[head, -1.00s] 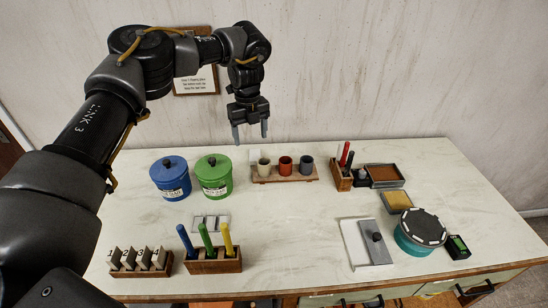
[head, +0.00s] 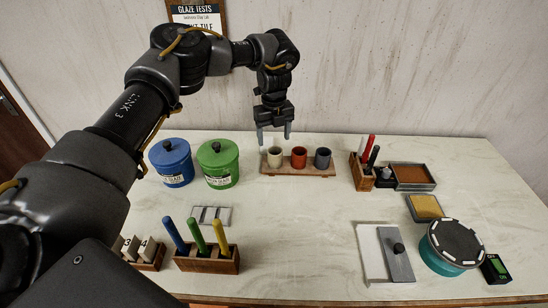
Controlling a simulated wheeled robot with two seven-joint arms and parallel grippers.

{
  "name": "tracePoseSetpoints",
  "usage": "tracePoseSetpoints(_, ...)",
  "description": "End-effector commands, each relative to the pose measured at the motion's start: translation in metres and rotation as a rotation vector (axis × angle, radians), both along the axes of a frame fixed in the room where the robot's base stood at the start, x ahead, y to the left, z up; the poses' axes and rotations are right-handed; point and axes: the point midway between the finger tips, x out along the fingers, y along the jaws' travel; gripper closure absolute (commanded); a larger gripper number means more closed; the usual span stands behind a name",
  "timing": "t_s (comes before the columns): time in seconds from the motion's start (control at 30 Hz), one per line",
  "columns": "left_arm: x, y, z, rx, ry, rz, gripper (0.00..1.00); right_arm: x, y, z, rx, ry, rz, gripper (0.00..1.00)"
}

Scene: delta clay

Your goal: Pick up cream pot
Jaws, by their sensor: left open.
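The cream pot (head: 275,158) is a small cream-white cup at the left end of a low wooden rack (head: 297,172) at the back of the table. A red pot (head: 299,158) and a dark grey pot (head: 322,159) stand beside it on the same rack. My left gripper (head: 274,136) points down above the cream pot, its two fingers apart with nothing between them. From this angle the fingertips appear just over the pot's rim; I cannot tell the exact gap. My right gripper is not in view.
Lidded blue (head: 171,163) and green (head: 218,163) jars stand left of the rack. A wooden holder with red and black tools (head: 363,168) stands to its right. Pens in a block (head: 206,258) and a round turntable (head: 450,247) are nearer. The table's middle is clear.

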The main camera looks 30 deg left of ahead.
Motion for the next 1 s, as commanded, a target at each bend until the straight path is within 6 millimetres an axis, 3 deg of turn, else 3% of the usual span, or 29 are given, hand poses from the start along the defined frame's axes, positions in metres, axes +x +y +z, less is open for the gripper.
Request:
tracePoseSetpoints(0.13,0.0,0.001,-0.016,0.001,0.001,0.001,0.31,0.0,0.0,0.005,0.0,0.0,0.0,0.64)
tracePoseSetpoints(0.43,-0.002,0.001,-0.028,0.001,0.001,0.003,0.31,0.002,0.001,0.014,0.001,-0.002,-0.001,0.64)
tracePoseSetpoints(0.7,-0.002,-0.001,-0.066,0.001,0.001,0.004,0.31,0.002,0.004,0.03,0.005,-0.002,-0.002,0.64)
tracePoseSetpoints(1.0,-0.001,-0.001,-0.073,0.0,-0.001,0.004,0.31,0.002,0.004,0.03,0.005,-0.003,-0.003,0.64)
